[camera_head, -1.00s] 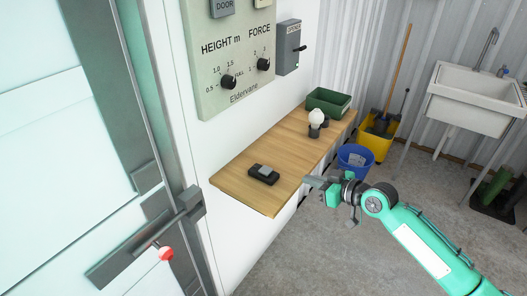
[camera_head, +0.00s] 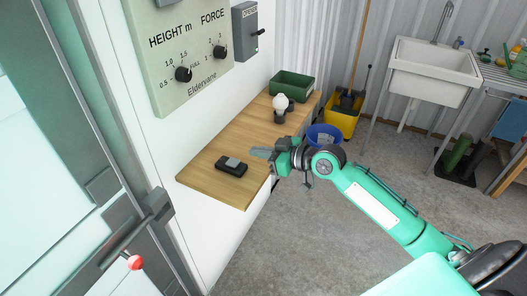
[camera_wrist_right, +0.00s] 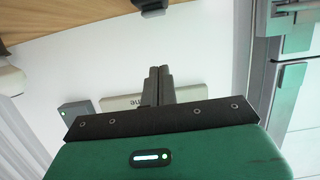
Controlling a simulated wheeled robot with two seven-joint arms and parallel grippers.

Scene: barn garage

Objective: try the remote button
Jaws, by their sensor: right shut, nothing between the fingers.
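A small black remote with a grey button on top (camera_head: 231,167) lies on the wooden shelf (camera_head: 210,184) in the head view. My right gripper (camera_head: 262,153) is shut and empty, just right of the remote at the shelf's right edge, apart from it. In the right wrist view its two fingers (camera_wrist_right: 158,75) are together with nothing between them. A dark object that looks like the remote (camera_wrist_right: 152,8) shows at the top of that view, partly cut off. My left gripper is not in view.
A white bulb on a dark stand (camera_head: 280,104) and a green bin (camera_head: 292,86) stand farther back on the shelf. A wall panel with knobs (camera_head: 185,45) hangs above it. A door handle with a red knob (camera_head: 134,262) is at left. A blue bucket (camera_head: 324,135) stands behind my arm.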

